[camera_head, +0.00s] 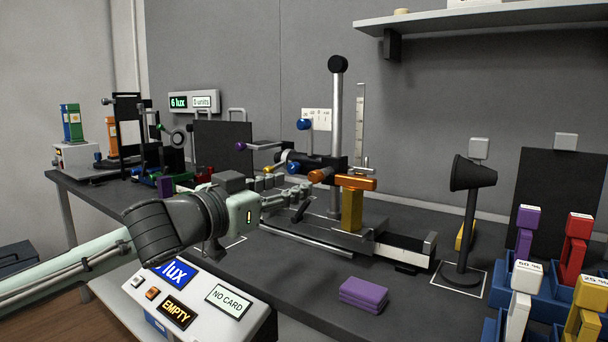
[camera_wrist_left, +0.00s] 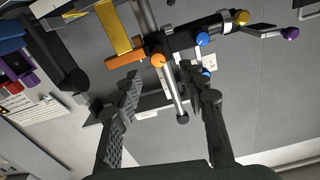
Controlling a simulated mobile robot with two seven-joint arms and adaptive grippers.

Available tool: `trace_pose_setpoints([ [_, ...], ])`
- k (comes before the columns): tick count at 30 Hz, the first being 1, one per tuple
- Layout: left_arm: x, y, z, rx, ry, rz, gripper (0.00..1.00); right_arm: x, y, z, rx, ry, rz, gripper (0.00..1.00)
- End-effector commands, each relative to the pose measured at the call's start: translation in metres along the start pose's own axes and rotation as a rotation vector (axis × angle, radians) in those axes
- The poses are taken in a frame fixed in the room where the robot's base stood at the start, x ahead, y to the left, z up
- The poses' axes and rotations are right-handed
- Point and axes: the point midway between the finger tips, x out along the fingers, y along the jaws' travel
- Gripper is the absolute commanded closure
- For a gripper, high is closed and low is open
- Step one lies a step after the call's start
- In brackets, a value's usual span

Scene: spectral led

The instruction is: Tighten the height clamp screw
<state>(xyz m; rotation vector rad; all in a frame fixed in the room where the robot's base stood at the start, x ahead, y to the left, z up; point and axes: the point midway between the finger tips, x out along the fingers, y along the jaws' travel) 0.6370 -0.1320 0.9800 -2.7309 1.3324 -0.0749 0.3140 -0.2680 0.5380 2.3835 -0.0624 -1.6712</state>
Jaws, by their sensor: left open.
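My left gripper (camera_head: 304,198) reaches in from the left, in front of the upright post (camera_head: 336,110). In the left wrist view the gripper (camera_wrist_left: 163,84) is open, with nothing between its fingers. An orange round knob (camera_head: 317,176) sits on the black clamp block by the post. In the wrist view the orange knob (camera_wrist_left: 158,60) shows ahead, between the fingertips and apart from them. No label names the height clamp screw. Blue (camera_head: 303,124), yellow (camera_head: 267,168) and purple (camera_head: 240,146) knobs are on the same assembly. My right gripper is not in view.
A yellow block with an orange top (camera_head: 353,205) stands right of the gripper. A black lamp-like stand (camera_head: 472,205) is further right. A purple block (camera_head: 363,294) lies on the bench front. A meter box (camera_head: 190,300) reads "EMPTY" and "NO CARD". Coloured cards stand in blue holders at right.

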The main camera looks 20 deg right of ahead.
Motion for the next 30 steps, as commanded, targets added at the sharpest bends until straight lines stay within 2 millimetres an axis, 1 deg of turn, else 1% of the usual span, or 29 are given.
trace_pose_setpoints([
  [6, 0.035, 0.001, -0.001, 0.001, 0.001, 0.001, 0.57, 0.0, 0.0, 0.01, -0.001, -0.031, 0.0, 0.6],
  [12, 0.062, 0.001, -0.001, 0.0, 0.0, 0.0, 0.57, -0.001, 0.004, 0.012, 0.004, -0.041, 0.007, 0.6],
  [16, 0.07, 0.001, -0.001, 0.001, 0.0, 0.0, 0.57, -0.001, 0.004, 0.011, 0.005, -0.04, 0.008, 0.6],
  [24, 0.072, 0.0, 0.0, 0.001, 0.0, -0.001, 0.57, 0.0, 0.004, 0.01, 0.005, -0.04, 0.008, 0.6],
  [26, 0.072, 0.0, 0.0, 0.001, 0.0, -0.001, 0.64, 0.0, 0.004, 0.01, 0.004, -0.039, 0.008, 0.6],
  [30, 0.071, 0.0, 0.0, 0.001, 0.0, -0.001, 0.81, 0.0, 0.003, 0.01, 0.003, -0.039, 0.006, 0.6],
])
